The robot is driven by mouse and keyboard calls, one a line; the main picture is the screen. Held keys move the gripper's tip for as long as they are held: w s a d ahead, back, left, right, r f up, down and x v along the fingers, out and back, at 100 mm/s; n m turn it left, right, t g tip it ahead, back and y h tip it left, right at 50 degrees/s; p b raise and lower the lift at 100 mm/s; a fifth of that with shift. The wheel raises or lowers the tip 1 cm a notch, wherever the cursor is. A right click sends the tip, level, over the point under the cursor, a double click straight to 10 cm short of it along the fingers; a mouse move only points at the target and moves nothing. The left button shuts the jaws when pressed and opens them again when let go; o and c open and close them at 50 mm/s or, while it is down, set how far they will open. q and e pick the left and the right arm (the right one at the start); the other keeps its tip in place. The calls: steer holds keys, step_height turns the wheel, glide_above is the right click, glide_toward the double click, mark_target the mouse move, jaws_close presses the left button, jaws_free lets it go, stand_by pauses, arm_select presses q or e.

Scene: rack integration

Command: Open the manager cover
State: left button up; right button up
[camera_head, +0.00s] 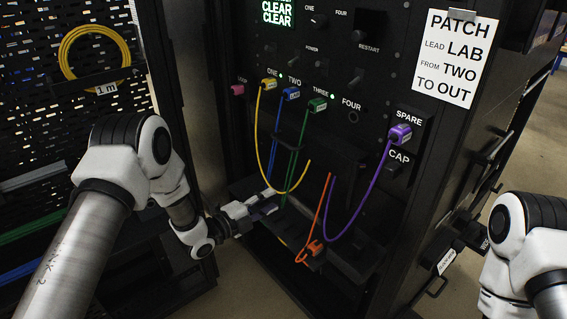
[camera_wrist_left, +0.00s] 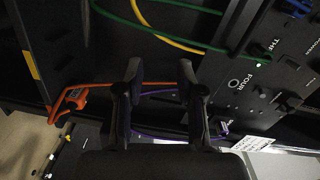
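A dark panel that looks like the manager cover (camera_head: 345,157) sits on the rack front below the port row. It is black on black, so its edges and whether it is open are hard to tell. Yellow and orange cables end at its lower edge. My left gripper (camera_head: 264,205) is low and left of this panel, near the hanging blue and green cables. In the left wrist view its two fingers (camera_wrist_left: 160,80) are apart with nothing clearly between them; an orange cable passes behind them. My right arm shows at the right edge, but its gripper is out of view.
Yellow (camera_head: 257,130), blue (camera_head: 280,150), green (camera_head: 299,150) and purple (camera_head: 362,205) cables hang from the rack front. An orange plug (camera_head: 315,248) lies low in the rack, also in the left wrist view (camera_wrist_left: 72,101). A perforated panel with a coiled yellow cable (camera_head: 62,55) stands left.

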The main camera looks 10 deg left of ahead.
mark_target(283, 143)
arm_select(q)
steer(key=w+a+r+m+t+h+b, duration=0.25)
steer(key=w+r, duration=0.25)
steer(key=r, duration=0.6)
steer(key=shift+g+y, duration=0.25)
steer(key=shift+g, duration=0.1)
steer(key=x, duration=0.2)
steer(key=p+x, duration=0.1)
steer(key=x, duration=0.4)
steer(key=shift+w+d+f+p, duration=0.1)
steer(key=shift+w+f+p, duration=0.15)
steer(key=shift+f+p, duration=0.1)
jaws_close()
arm_select(e)
step_height(283, 143, down, 2)
steer(key=shift+s+f, duration=0.1)
